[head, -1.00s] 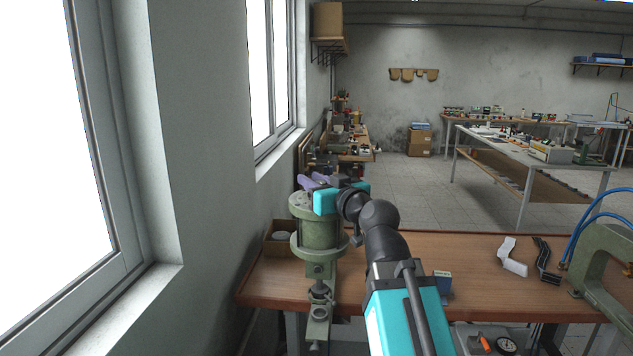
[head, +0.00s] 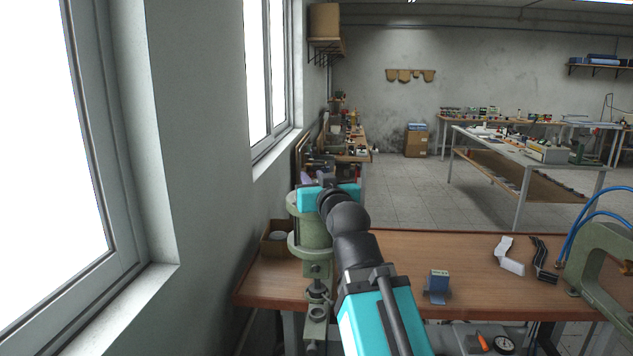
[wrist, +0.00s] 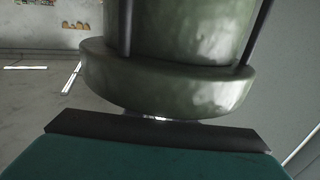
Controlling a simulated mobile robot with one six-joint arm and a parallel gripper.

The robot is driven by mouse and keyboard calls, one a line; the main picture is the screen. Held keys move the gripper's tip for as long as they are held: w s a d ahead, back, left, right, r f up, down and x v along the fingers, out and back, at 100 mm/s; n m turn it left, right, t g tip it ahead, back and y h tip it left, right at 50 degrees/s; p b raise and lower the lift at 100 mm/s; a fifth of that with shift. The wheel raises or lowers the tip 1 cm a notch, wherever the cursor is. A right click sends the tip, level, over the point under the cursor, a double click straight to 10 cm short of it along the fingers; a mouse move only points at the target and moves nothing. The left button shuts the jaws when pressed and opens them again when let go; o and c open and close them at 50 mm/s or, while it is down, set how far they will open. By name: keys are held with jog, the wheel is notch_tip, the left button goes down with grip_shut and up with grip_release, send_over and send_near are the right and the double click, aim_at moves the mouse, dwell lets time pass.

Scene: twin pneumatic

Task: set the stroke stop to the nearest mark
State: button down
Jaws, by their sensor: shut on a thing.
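A green cylinder press (head: 318,232) stands upright at the left end of the wooden bench. In the wrist view its round flange and wall (wrist: 165,78) fill the upper middle. My gripper (head: 328,198) lies across the top of the press in the head view, its teal body covering what is between the jaws. In the wrist view a dark jaw edge lies along the flange, with a small bright metal piece (wrist: 157,119) between them. My gripper is shut on a part at the press top, mostly hidden. The stroke stop and its marks cannot be made out.
A cardboard box (head: 274,240) stands left of the press, close to the wall and window. A small blue block (head: 438,281) lies on the bench (head: 400,250) right of my arm. A green C-frame (head: 606,260) with blue hoses stands at the right end.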

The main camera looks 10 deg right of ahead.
jog(key=shift+d+r+m+h+b, duration=0.1)
jog(key=shift+d+m+h+b, duration=0.1)
jog(key=shift+m+h+b, duration=0.6)
jog(key=shift+d+m+h+b, duration=0.15)
jog(key=shift+m+h+b, duration=0.35)
jog(key=shift+h+b, duration=0.6)
jog(key=m+h+b, duration=0.1)
jog(key=b, duration=0.1)
jog(key=m+g+h+b, duration=0.1)
jog(key=h, duration=0.1)
jog(key=shift+d+b, duration=0.3)
jog(key=shift+b, duration=0.05)
jog(key=m+h+b, duration=0.1)
jog(key=b, duration=0.1)
jog(key=m+g+h+b, duration=0.1)
jog(key=h+b, duration=0.1)
jog(key=shift+s+d, duration=0.1)
jog(key=shift+d, duration=0.2)
jog(key=g+h+b, duration=0.1)
jog(key=m+h+b, duration=0.1)
jog(key=m+g+h+b, duration=0.1)
jog(key=b, duration=0.1)
jog(key=shift+s+d+g, duration=0.3)
jog(key=shift+d, duration=0.1)
jog(key=shift+s+d+m, duration=0.1)
jog(key=shift+s+m, duration=0.05)
jog(key=shift+m, duration=0.15)
jog(key=c, duration=1.5)
grip_release()
jog(key=shift+d, duration=0.15)
